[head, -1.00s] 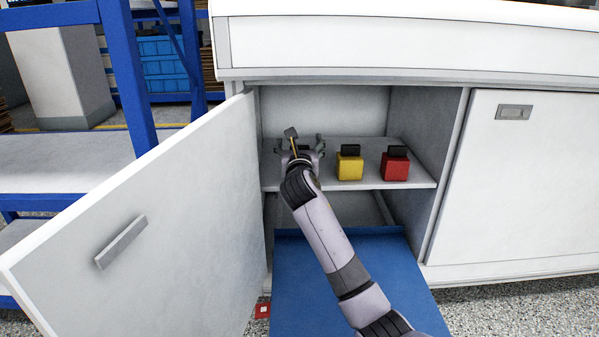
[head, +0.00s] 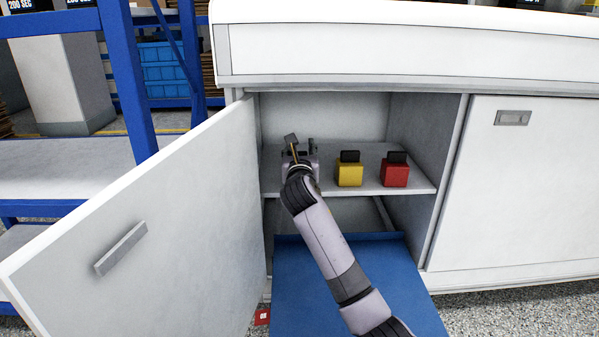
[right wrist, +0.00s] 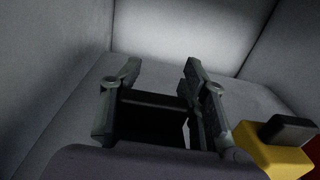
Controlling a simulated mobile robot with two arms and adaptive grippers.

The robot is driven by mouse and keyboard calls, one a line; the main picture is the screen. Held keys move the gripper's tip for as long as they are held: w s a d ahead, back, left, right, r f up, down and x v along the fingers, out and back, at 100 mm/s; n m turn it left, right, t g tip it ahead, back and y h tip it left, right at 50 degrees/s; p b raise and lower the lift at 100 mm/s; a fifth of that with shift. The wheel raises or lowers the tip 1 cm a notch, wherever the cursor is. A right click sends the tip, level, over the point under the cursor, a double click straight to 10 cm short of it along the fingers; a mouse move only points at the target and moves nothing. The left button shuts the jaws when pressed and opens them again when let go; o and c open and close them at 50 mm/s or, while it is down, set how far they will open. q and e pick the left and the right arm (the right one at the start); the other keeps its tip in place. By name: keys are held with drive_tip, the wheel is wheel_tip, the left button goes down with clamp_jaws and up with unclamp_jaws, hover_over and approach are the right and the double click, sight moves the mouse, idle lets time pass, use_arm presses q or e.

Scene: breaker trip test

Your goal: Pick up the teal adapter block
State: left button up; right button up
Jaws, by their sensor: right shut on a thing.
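My right gripper (head: 300,147) is inside the open cabinet, over the left part of the shelf. Its fingers are shut on a black part (right wrist: 150,122), which shows between them in the right wrist view. This fits the black top of the teal adapter block; its teal body is hidden by my gripper and wrist, and no teal shows. I cannot tell whether the block still rests on the shelf. My left gripper is not in view.
A yellow block (head: 349,173) and a red block (head: 395,174), both black-topped, stand on the shelf (head: 420,184) to the right of my gripper. The open door (head: 150,215) stands close on the left. A blue mat (head: 390,265) lies below.

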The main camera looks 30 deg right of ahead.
drive_tip(key=shift+a, duration=0.1)
clamp_jaws()
drive_tip(key=shift+r, duration=0.15)
drive_tip(key=shift+r, duration=0.1)
idle(0.3)
